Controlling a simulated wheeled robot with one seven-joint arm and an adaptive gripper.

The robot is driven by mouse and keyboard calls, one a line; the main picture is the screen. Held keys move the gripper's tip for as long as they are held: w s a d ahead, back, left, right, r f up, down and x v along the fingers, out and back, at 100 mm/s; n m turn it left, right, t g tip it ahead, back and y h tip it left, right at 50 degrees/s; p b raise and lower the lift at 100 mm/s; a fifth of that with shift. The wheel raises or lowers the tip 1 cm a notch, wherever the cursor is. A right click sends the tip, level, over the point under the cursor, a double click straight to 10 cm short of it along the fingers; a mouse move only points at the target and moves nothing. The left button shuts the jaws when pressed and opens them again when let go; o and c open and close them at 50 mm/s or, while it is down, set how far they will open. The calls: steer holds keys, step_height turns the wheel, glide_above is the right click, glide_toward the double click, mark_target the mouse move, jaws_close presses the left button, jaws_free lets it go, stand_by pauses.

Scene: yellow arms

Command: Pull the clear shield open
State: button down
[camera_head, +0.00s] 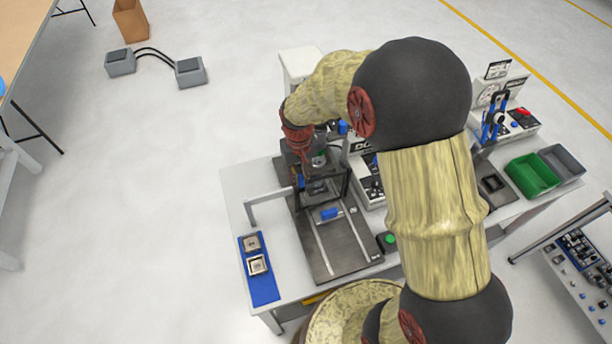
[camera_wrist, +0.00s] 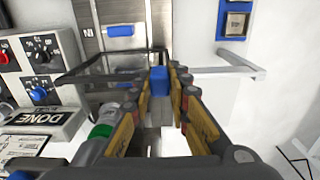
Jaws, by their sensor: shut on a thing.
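The clear shield (camera_head: 346,183) has a dark frame and stands over the machine's plate on the white table. In the wrist view the shield (camera_wrist: 105,69) is left of my fingers, with its frame seen from above. A blue handle (camera_wrist: 158,78) is at the shield's edge, between my fingertips. My gripper (camera_wrist: 161,92) is shut on this handle, with a yellow-padded finger on each side. In the head view my gripper (camera_head: 301,172) is at the shield's left side, partly hidden by my arm.
A dark plate with rails (camera_head: 338,250) carries a blue block (camera_head: 330,213). A grey bar (camera_head: 265,196) stands left of the shield. A blue tray (camera_head: 264,288) holds two square parts. A control box (camera_wrist: 38,75) with knobs and a DONE label stands beside the shield.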

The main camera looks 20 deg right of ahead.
steer(key=a, duration=1.5)
steer(key=c, duration=1.8)
jaws_free()
steer(key=shift+o, duration=0.6)
step_height(320, 180, up, 12)
